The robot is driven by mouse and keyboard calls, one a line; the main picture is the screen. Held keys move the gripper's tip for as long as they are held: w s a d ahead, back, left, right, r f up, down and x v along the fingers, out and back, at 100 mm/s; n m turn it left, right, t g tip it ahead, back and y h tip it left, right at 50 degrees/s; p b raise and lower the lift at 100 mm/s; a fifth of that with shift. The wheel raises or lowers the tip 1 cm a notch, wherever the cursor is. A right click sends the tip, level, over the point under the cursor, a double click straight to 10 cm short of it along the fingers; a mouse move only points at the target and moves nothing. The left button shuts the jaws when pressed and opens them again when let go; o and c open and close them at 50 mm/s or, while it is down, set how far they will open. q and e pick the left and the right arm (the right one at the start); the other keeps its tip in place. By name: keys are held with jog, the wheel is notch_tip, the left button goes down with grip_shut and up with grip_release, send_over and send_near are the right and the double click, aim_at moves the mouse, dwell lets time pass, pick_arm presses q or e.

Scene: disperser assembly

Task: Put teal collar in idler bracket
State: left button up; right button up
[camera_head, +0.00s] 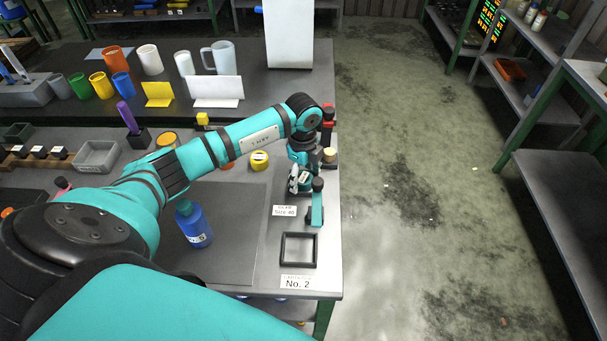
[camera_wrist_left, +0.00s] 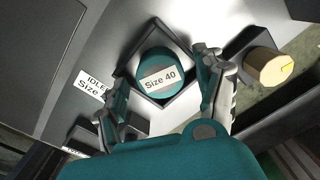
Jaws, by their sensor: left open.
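The teal collar (camera_wrist_left: 157,70), round and marked "Size 40", lies within the outline of a dark square holder (camera_wrist_left: 186,43) in the left wrist view. How deep the collar sits is not clear. My left gripper (camera_head: 299,182) is open above it, one finger on each side, with gaps to the collar. In the head view the gripper largely hides collar and bracket. My right gripper is not in view.
A teal upright piece with a dark top (camera_head: 316,207) stands close right of the gripper. A wooden cylinder (camera_head: 329,155) stands just behind. An empty black square frame (camera_head: 298,262) and a blue bottle (camera_head: 194,226) are nearer. The table's right edge is close.

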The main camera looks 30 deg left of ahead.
aim_at(303, 178)
pick_arm(q)
jog(key=shift+r, duration=0.6)
notch_tip(303, 178, up, 11)
jog(key=b, duration=0.2)
jog(key=shift+b, duration=0.35)
jog(key=shift+s+a, duration=0.1)
